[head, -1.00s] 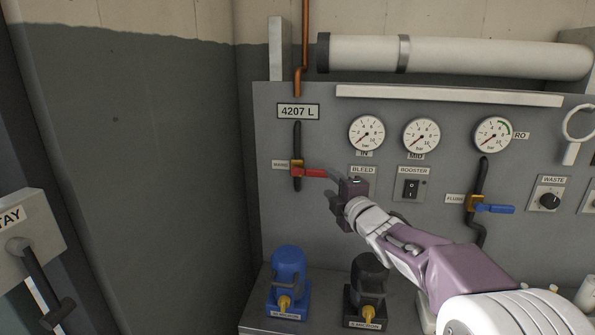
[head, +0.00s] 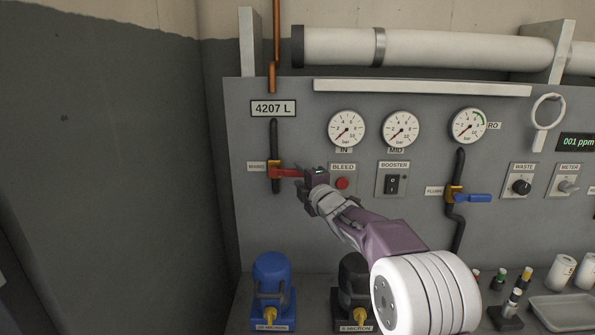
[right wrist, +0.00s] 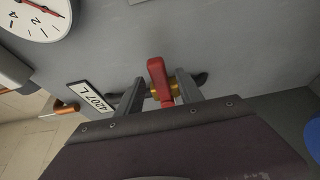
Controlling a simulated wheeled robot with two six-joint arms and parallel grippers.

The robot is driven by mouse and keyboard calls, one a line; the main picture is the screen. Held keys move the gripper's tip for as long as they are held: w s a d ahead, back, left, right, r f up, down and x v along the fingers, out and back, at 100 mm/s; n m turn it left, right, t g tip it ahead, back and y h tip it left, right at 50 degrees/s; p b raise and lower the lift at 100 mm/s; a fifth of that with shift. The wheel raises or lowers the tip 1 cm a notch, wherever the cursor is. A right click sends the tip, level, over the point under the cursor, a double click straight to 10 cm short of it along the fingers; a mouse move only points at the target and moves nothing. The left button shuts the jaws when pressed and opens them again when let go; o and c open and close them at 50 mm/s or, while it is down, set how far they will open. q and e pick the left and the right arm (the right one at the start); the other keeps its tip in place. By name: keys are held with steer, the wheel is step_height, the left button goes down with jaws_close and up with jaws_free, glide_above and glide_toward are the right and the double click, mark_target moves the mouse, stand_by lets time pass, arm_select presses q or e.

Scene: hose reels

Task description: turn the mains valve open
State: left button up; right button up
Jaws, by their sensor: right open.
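The mains valve has a brass body (head: 274,168) on a dark vertical pipe at the panel's left, beside a small label. Its red lever (head: 286,173) points right, across the pipe. My right gripper (head: 301,178) is at the lever's right end, partly hiding it. In the right wrist view the red lever (right wrist: 158,76) lies between the two spread fingers (right wrist: 158,95), with the brass body (right wrist: 178,88) behind it. The fingers are open, and I see no clear grip on the lever. My left gripper is not in view.
The red bleed button (head: 342,183) and booster switch (head: 392,184) are close right of my gripper. The flush valve's blue lever (head: 473,198) is farther right. A blue filter housing (head: 271,278) and a black one (head: 353,280) stand below. Gauges (head: 347,129) sit above.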

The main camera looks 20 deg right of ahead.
steer(key=w, duration=0.2)
steer(key=shift+w+a, duration=0.25)
steer(key=shift+w, duration=0.1)
steer(key=shift+s, duration=0.1)
jaws_close()
stand_by(1.0)
